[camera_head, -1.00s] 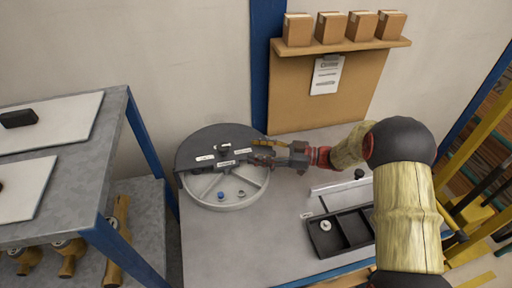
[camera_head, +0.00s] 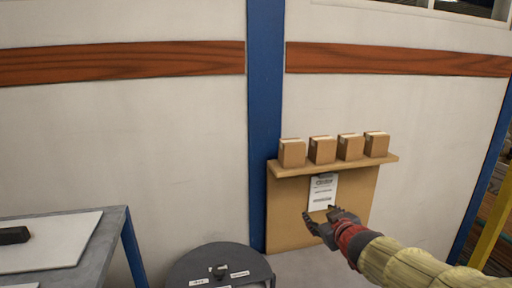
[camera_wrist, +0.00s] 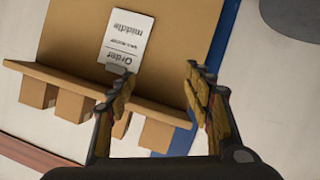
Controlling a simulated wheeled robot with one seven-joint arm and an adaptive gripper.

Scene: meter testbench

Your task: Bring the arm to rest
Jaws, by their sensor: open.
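My gripper (camera_head: 326,219) is raised in front of the brown backboard (camera_head: 289,215), just below the white order sheet (camera_head: 322,193) in the head view. Its jaws are open and nothing is between them. In the wrist view the two fingers of my gripper (camera_wrist: 158,90) stand apart, with the board, the shelf and the sheet (camera_wrist: 126,40) beyond them. My arm, in its yellowish sleeve, reaches in from the lower right.
Several small cardboard boxes (camera_head: 322,150) stand on the shelf (camera_head: 334,165) above the sheet. A grey table (camera_head: 103,245) with a white board (camera_head: 70,240) is at the left. A blue post (camera_head: 266,110) rises behind.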

